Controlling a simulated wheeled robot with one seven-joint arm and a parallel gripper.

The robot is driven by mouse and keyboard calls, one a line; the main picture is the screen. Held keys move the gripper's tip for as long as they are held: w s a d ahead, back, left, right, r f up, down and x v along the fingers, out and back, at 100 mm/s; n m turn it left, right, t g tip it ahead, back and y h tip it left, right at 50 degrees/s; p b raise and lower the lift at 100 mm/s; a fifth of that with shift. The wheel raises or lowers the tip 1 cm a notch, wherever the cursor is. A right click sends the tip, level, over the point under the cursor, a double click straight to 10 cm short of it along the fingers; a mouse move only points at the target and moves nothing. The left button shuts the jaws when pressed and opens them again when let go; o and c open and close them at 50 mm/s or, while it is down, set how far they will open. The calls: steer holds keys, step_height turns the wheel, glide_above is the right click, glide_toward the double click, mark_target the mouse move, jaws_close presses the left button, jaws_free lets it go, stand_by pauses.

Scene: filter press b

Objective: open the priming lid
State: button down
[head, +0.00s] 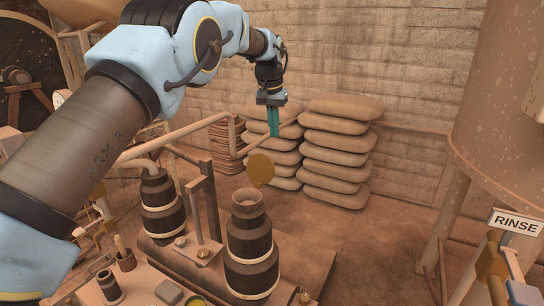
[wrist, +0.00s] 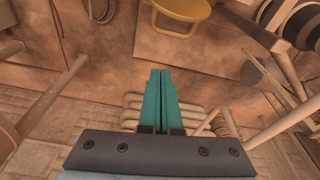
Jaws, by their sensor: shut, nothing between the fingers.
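The priming lid appears to be the round ochre disc (head: 261,168) in the head view. It stands steeply tilted at the back of an open-mouthed dark pump body (head: 252,255), whose round neck (head: 248,203) is uncovered. In the wrist view an ochre plate with a looped bar (wrist: 180,18) at the top edge looks like the same lid, partly cut off. My gripper (head: 274,134) points down above and beyond the disc, apart from it. Its teal fingers are together and empty, as the wrist view (wrist: 160,72) also shows.
A second dark pump body (head: 161,205) stands to the left, with an upright metal frame (head: 203,215) between. A pipe (head: 190,133) runs behind. Stacked sacks (head: 335,150) stand by the wall. A large tank (head: 500,120) and a RINSE sign (head: 515,223) are at right. Floor between is clear.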

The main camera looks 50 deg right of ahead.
mark_target(264, 168)
step_height(264, 168, down, 8)
steer(key=a+m+p, duration=0.1)
steer(key=p, duration=0.4)
steer(key=shift+s+a+f+p, duration=0.15)
steer(key=shift+s+p, duration=0.05)
steer(key=shift+p, duration=0.1)
stand_by(0.3)
steer(key=shift+b, duration=0.45)
